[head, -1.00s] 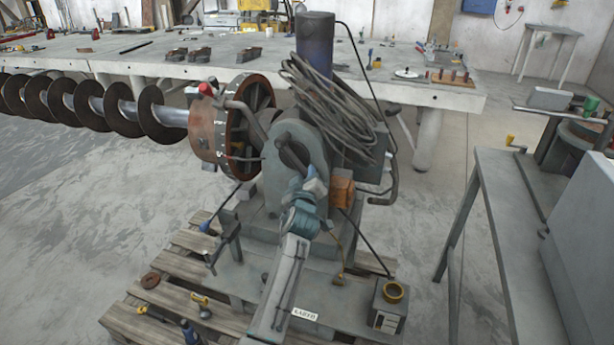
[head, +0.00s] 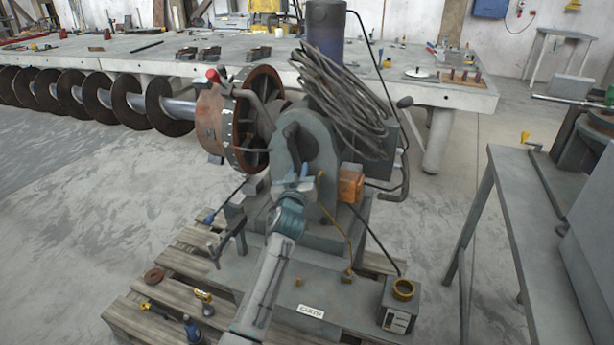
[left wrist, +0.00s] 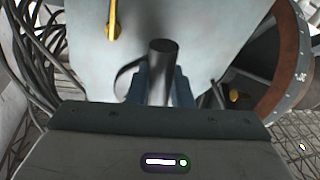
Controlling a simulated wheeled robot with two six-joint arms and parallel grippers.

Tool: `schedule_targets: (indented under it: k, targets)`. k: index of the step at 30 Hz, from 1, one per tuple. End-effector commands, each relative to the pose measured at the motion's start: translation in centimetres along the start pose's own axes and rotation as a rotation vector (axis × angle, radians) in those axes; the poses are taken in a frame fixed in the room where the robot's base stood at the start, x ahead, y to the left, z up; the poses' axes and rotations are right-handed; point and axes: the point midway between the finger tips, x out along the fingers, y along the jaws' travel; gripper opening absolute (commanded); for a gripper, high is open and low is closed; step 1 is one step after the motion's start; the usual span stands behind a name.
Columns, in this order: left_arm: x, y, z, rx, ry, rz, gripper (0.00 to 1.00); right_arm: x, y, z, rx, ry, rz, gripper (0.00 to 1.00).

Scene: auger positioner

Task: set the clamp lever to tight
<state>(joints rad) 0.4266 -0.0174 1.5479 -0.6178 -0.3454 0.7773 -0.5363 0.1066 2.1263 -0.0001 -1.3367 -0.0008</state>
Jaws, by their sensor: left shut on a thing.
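The clamp lever (head: 292,143) is a dark bar on the front of the grey gear housing (head: 322,150). It points down, close to vertical, and its lower end is hidden by my left gripper (head: 303,182). In the left wrist view, my left gripper (left wrist: 162,88) has its blue-grey fingers shut around the dark round lever grip (left wrist: 162,55). The grip's end stands up between the fingers, in front of the pale housing face. No marking for tight can be read. My right gripper is not in view.
A rusty flanged wheel (head: 237,118) with a red-knobbed bent handle is left of the housing. A cable coil (head: 345,100) hangs above, and an orange box (head: 351,184) sits to the right. Tools lie on the wooden pallet (head: 160,318). A grey bench (head: 515,190) stands right.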

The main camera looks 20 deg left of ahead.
Motion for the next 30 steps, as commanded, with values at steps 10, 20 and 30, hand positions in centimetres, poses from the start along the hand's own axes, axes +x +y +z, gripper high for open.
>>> schedule_targets:
  k: [10,20,30]
  targets:
    - [0.5,-2.2,-0.2,0.187,0.037,0.029,0.00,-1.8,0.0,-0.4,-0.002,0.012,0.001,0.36]
    - [0.7,-2.8,-0.4,0.242,0.050,0.039,0.00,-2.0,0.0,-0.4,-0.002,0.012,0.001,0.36]
    - [0.7,-2.8,-0.4,0.245,0.051,0.039,0.21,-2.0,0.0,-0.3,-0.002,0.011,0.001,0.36]
